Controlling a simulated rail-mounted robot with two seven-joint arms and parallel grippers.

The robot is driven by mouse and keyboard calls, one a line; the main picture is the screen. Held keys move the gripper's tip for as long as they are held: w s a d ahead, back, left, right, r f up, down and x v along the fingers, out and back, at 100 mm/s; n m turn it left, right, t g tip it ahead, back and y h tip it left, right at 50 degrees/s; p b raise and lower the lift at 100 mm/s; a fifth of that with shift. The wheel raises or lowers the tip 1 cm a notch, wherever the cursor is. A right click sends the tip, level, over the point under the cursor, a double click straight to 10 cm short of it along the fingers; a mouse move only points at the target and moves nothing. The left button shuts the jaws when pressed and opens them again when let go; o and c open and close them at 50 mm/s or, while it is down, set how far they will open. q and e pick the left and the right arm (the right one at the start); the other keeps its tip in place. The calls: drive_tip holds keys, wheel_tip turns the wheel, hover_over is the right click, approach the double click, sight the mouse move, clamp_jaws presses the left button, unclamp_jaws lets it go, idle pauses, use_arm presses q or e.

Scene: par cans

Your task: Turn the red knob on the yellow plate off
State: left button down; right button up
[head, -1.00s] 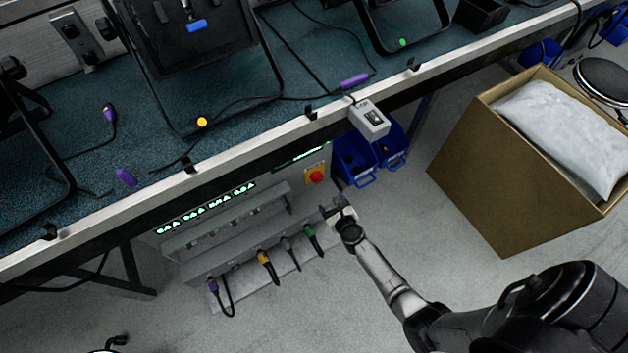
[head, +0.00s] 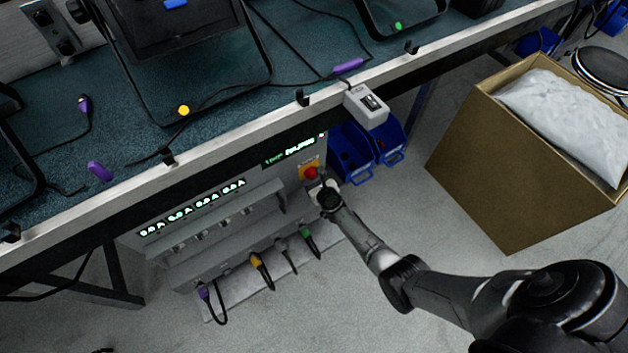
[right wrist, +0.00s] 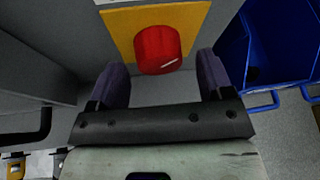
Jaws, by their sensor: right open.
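The red knob (head: 311,172) sits on the yellow plate (head: 304,162) at the right end of the grey panel under the bench. In the right wrist view the red knob (right wrist: 158,49) has a short white mark at its lower right, and the yellow plate (right wrist: 118,27) is behind it. My right gripper (head: 322,186) is just below the knob in the head view. In the right wrist view my right gripper (right wrist: 160,78) is open, its two fingers apart on either side below the knob, with nothing between them. My left gripper is not in view.
Blue bins (head: 350,150) stand just right of the panel, close to the gripper. A grey box (head: 366,106) hangs on the bench edge above. A cardboard box (head: 480,165) stands at right. Several plugged cables (head: 258,262) hang below the panel's ledge.

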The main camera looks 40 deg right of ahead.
drive_tip(key=shift+w+d+f, duration=0.15)
drive_tip(key=shift+w+f, duration=0.05)
drive_tip(key=shift+w, duration=0.35)
drive_tip(key=c, duration=0.9)
